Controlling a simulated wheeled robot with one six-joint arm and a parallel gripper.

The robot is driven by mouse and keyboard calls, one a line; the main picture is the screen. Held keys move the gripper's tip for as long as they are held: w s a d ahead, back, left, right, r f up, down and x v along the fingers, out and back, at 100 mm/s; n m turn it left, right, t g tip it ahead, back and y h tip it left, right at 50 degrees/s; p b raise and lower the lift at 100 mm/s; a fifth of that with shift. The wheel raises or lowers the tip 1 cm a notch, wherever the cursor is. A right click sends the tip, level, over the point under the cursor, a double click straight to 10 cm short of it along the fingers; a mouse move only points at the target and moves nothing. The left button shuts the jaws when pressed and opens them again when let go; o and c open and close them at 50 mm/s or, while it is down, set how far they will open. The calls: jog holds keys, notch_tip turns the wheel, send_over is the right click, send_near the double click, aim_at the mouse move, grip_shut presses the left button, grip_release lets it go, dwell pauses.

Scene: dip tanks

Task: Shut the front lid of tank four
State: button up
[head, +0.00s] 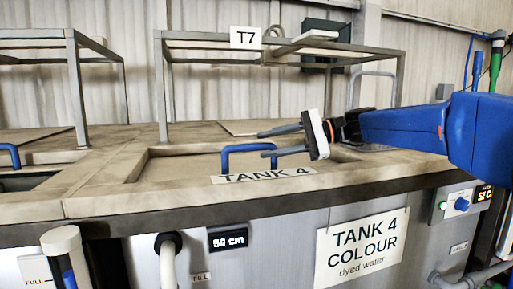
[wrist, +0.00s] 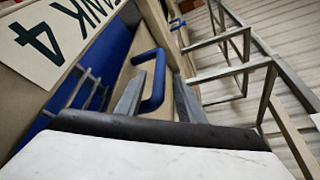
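The front lid of tank four (head: 200,165) is a flat beige panel behind the front rim, which bears a TANK 4 label (head: 265,176). A blue bar handle (head: 240,149) stands on the lid. In the wrist view, a blue gap with grey bars (wrist: 88,95) shows between the label and the lid (wrist: 125,75), so the lid does not cover the whole opening. My gripper (head: 262,142) is open at the handle's right end. In the wrist view the handle (wrist: 158,75) lies between and beyond the spread fingers; I cannot tell whether they touch it.
A grey metal frame (head: 400,80) with a T7 sign (head: 246,37) stands behind the lid. Another tank with a blue handle (head: 10,152) is at the left. Pipes (head: 168,262) and a control box (head: 459,203) are on the tank front.

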jog(key=v, duration=1.1)
jog(key=shift+d, duration=0.4)
jog(key=shift+r, duration=0.1)
